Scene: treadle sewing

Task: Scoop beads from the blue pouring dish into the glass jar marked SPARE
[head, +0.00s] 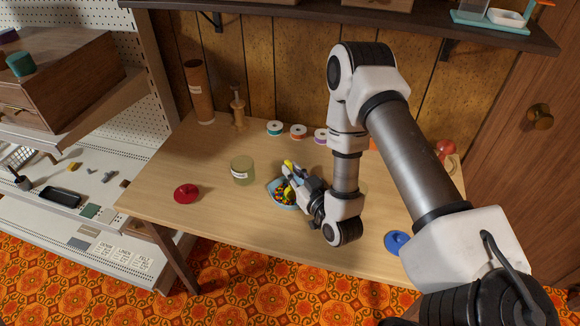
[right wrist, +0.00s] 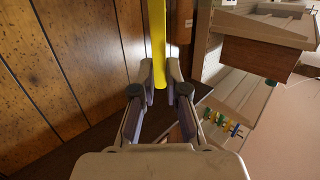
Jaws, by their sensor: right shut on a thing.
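The blue pouring dish (head: 271,188) sits on the table with multicoloured beads (head: 281,194) in it. My right gripper (head: 291,176) is over the dish's right side and hides part of it. It is shut on a yellow scoop (head: 288,163); the scoop's yellow length also shows between the fingers in the right wrist view (right wrist: 157,40). I cannot see whether the scoop holds beads. A glass jar (head: 242,168) stands upright just left of the dish, with a pale label too small to read. My left gripper is not in view.
A red lid (head: 186,193) lies left of the jar, and a blue lid (head: 395,241) lies at the right front. Thread spools (head: 298,131), a wooden stand (head: 238,110) and a brown tube (head: 198,95) stand along the back. My right arm hides the table's right middle. The left front is clear.

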